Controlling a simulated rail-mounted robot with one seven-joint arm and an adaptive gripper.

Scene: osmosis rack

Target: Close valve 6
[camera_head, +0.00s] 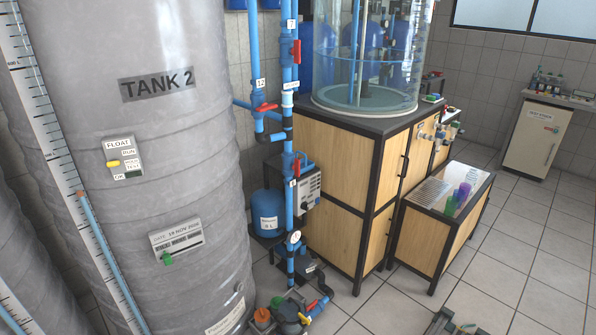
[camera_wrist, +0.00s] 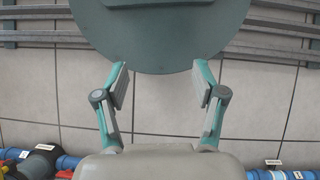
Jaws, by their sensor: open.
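Several red-handled valves sit on the blue pipework in the head view. One red valve (camera_head: 297,166) is on the vertical pipe at mid-height, with a small number tag below it that is too small to read surely as 6. Other red valves are higher on the pipes, at the upper valve (camera_head: 296,51) and the left valve (camera_head: 265,108). My gripper (camera_wrist: 161,82) is open and empty over the tiled floor in the wrist view. It is apart from any valve.
The grey tank marked TANK 2 (camera_head: 160,200) stands left of the pipes. A wooden cabinet (camera_head: 337,200) with a clear cylinder (camera_head: 385,50) on top stands right of them. A low glass-topped cabinet (camera_head: 420,240) is beside it. Tiled floor (camera_head: 530,230) is open at the right.

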